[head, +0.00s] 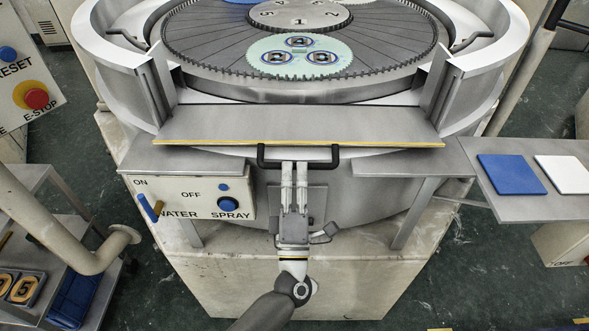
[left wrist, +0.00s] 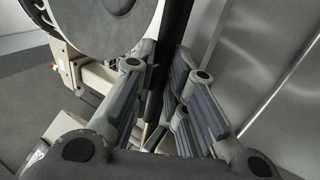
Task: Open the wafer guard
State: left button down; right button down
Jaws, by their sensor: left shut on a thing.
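The wafer guard (head: 300,124) is a grey metal panel with a yellow edge strip. It spans the front gap in the white rim of the lapping machine, between two slotted metal posts. A black bar handle (head: 266,161) sits at the middle of its front edge. My left gripper (head: 295,166) reaches up to the handle from the front and is shut on it. In the left wrist view, the dark handle bar (left wrist: 176,40) runs between the fingers (left wrist: 163,105). The fingers hide part of the bar. My right gripper is not in view.
Behind the guard is the lapping plate (head: 385,65) with a pale green carrier (head: 335,66) holding several wafers. A water spray panel (head: 190,198) is left of my arm. A side shelf (head: 525,207) with blue and white pads stands at the right.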

pick_arm(q)
notch_tip(320, 180, up, 7)
jog(key=p, duration=0.3)
jog(key=shift+w+f, duration=0.2)
jog(key=shift+w, duration=0.15)
